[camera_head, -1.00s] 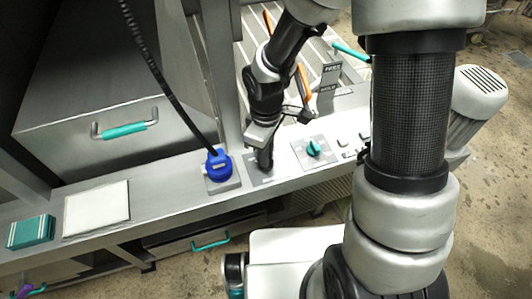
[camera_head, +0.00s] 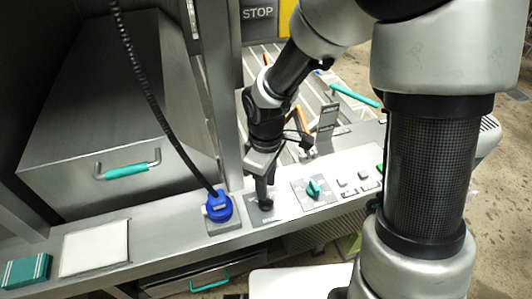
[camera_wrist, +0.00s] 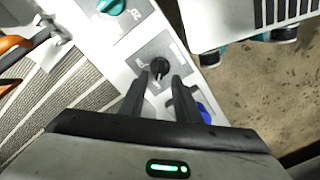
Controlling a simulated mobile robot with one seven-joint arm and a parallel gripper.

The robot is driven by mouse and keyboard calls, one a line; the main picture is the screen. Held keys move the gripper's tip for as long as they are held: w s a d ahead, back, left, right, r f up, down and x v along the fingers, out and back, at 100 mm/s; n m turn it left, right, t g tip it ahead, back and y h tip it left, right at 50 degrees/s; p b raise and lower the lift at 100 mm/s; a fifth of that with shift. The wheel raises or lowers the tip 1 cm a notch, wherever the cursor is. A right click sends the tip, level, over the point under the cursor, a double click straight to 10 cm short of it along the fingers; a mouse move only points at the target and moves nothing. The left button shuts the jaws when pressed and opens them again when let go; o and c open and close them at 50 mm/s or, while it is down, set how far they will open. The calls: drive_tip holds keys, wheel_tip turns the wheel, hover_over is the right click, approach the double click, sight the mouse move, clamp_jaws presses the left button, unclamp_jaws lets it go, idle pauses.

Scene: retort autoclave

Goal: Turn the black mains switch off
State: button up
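The black mains switch (camera_wrist: 159,67) is a round black knob with a light pointer line, on a grey plate with printed markings too small to read. In the wrist view it sits just beyond and between the two fingertips of my gripper (camera_wrist: 160,78). The fingers are apart, with a gap around the knob's near side; I cannot tell whether they touch it. In the head view my gripper (camera_head: 262,188) points down over the switch plate (camera_head: 254,217), with the dark knob just under the fingertips and partly hidden.
A teal rotary knob (camera_head: 314,187) sits to the right of the plate, with small buttons beyond it. A blue plug (camera_head: 218,206) with a black coiled cable stands close on the left. A white pad (camera_head: 95,248) and a teal box (camera_head: 26,271) lie farther left on the ledge.

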wheel_tip(320, 180, up, 12)
drive_tip(key=p, duration=0.2)
drive_tip(key=shift+r, duration=0.1)
idle(0.3)
